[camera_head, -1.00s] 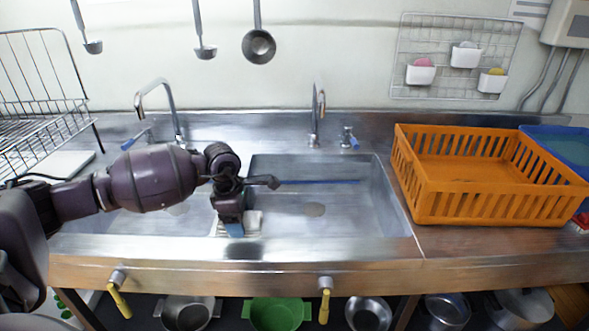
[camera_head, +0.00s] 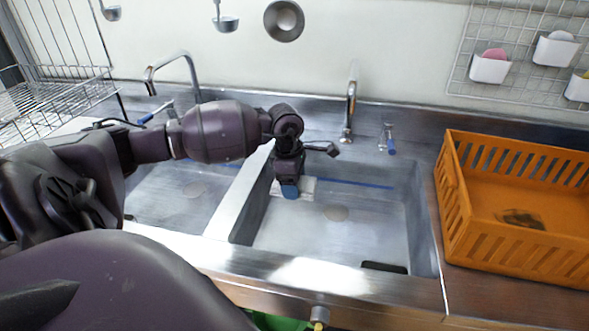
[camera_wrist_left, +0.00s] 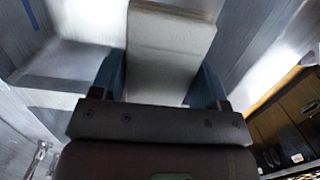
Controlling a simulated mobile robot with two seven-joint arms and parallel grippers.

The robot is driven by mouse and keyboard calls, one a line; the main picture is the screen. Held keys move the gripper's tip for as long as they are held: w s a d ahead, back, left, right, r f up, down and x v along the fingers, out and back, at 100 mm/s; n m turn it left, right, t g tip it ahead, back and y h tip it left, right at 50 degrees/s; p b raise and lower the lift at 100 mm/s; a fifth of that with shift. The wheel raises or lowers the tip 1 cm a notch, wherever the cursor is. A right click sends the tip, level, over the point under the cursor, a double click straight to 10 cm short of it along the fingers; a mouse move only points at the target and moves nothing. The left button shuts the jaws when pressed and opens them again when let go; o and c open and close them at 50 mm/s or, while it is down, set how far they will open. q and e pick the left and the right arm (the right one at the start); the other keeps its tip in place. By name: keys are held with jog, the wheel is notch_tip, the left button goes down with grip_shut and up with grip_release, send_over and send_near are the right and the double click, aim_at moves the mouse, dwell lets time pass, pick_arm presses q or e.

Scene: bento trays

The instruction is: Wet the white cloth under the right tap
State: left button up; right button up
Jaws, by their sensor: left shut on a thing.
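The white cloth (camera_head: 308,186) shows beside my left gripper (camera_head: 290,190), low over the left part of the right basin. In the left wrist view, the pale cloth (camera_wrist_left: 170,55) sits between the blue fingers of my left gripper (camera_wrist_left: 165,80), which is shut on it. The right tap (camera_head: 350,112) stands at the back of the right basin (camera_head: 290,235), to the right of and behind the gripper. A blue-handled valve (camera_head: 390,142) is right of this tap. I cannot see water running. My right gripper is not in view.
A left tap (camera_head: 180,65) stands behind the left basin (camera_head: 165,205). A pale divider (camera_head: 240,195) separates the basins. An orange crate (camera_head: 450,200) stands on the counter at right. A wire rack (camera_head: 65,95) is at left. The right basin's middle looks clear.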

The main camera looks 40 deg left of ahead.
pick_arm(q)
jog(key=shift+w+f, duration=0.3)
jog(key=shift+w, duration=0.15)
jog(key=w+f+b, duration=0.2)
jog(key=w+b, duration=0.5)
jog(key=w, duration=0.5)
jog(key=shift+d, duration=0.25)
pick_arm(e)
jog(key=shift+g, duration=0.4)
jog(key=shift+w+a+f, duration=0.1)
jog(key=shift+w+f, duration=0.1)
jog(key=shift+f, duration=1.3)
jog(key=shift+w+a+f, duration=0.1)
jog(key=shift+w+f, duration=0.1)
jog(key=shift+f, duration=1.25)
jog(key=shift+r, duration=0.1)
pick_arm(q)
jog(key=s+p, duration=0.3)
jog(key=s, duration=0.5)
jog(key=shift+a+p, duration=0.15)
jog(key=shift+p, duration=0.25)
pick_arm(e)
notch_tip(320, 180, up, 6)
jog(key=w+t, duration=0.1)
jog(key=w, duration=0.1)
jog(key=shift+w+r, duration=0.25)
